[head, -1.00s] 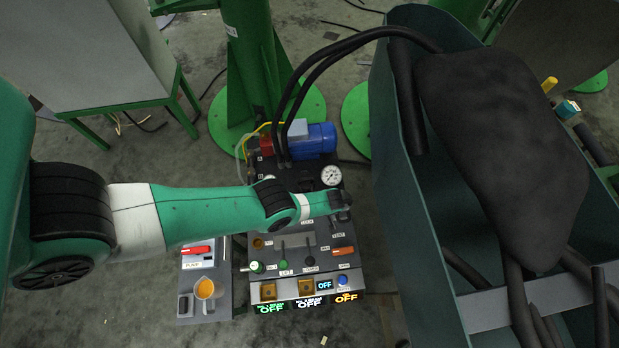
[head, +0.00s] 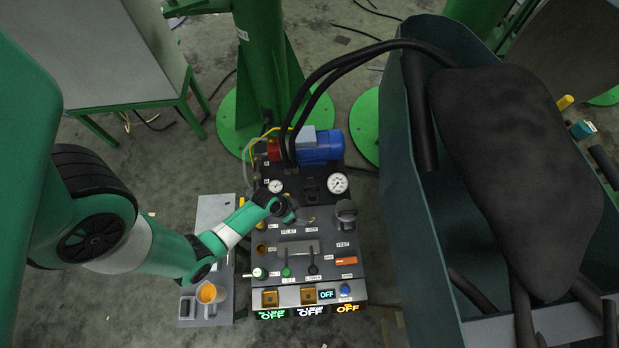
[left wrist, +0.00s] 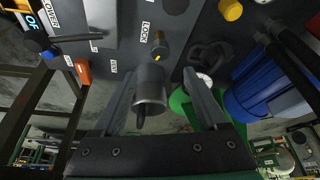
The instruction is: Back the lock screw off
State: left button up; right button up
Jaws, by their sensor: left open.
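The lock screw (left wrist: 160,50) is a dark brass knob with a yellow mark beside the LOCK label in the left wrist view. In the head view the LOCK label (head: 312,230) shows on the panel, but the screw is hard to make out. My left gripper (head: 290,214) is over the panel's upper left part, left of the LOCK label. In the left wrist view its fingers (left wrist: 165,92) are apart, with no grip on the screw. A grey cylindrical knob (left wrist: 150,85) appears between them; it stands above the VENT label in the head view (head: 346,210). My right gripper is out of view.
A dark green bin (head: 420,220) stands close on the right.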

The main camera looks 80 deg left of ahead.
aim_at(310, 218)
pick_arm(q)
jog(key=b+x, duration=0.7)
jog(key=x, duration=0.4)
jog(key=shift+f+b, duration=0.1)
jog(key=shift+b, duration=0.25)
